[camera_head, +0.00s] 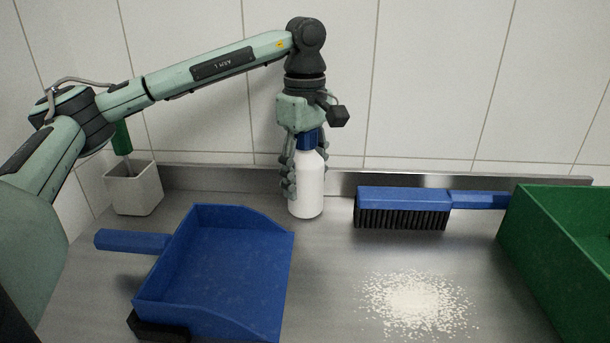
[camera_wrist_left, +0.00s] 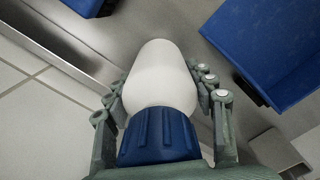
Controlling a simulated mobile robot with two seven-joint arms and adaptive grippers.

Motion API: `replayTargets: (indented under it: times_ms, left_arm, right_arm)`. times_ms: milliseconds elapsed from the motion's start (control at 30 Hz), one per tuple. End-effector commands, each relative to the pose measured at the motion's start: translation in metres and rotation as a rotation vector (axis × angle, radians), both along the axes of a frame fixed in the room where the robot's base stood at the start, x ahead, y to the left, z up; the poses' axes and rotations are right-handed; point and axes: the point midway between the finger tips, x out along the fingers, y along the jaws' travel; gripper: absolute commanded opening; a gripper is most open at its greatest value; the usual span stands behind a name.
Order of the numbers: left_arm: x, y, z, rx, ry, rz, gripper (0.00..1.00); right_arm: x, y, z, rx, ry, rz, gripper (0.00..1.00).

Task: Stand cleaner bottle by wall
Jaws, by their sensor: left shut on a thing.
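The cleaner bottle (camera_head: 310,186) is white with a blue cap and stands upright near the steel strip at the foot of the tiled wall. My left gripper (camera_head: 304,180) comes down from above and is shut around the bottle, with fingers on both sides. In the left wrist view the bottle's white body (camera_wrist_left: 160,75) lies between the fingers of the left gripper (camera_wrist_left: 165,100), cap nearest the camera. The bottle's base appears to be at the counter, but I cannot tell whether it touches. My right gripper is not in view.
A blue dustpan (camera_head: 215,265) lies at the front left. A blue brush (camera_head: 402,205) with black bristles lies right of the bottle. A green crate (camera_head: 560,250) stands at the right. White grains (camera_head: 418,303) are spilled in front. A pale pot (camera_head: 133,188) stands at the back left.

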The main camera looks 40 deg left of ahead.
Motion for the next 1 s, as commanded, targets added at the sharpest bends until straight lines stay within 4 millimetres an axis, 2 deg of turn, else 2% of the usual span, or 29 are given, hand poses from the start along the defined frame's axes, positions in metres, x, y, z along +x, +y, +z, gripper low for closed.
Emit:
replayTargets:
  times_ms: [33, 67, 100, 500, 567, 667, 867, 1000]
  left_arm:
    - [0.0, 0.0, -0.001, 0.0, -0.001, 0.0, 0.0]
    - [0.0, 0.0, -0.001, 0.0, 0.0, 0.0, 0.57]
    - [0.0, 0.0, -0.001, 0.0, 0.0, 0.0, 0.62]
    - [0.0, 0.0, 0.005, 0.0, -0.001, 0.0, 0.63]
    - [0.001, -0.001, 0.011, -0.001, -0.003, -0.001, 0.63]
    - [0.001, -0.001, 0.029, 0.0, -0.004, -0.001, 0.63]
    - [0.001, 0.0, 0.078, 0.001, -0.004, 0.0, 0.63]
    - [0.001, 0.0, 0.104, 0.001, -0.003, -0.001, 0.63]
  right_arm:
    - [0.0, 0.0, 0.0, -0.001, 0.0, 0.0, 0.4]
    - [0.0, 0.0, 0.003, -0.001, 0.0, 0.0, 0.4]
    - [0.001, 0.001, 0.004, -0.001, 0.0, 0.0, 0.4]
    - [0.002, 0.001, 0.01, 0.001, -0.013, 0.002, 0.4]
    - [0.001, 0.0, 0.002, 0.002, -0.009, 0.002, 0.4]
    - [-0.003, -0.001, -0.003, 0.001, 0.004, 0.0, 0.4]
    - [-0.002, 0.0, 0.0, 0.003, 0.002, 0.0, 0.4]
    - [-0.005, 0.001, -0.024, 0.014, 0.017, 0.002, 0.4]
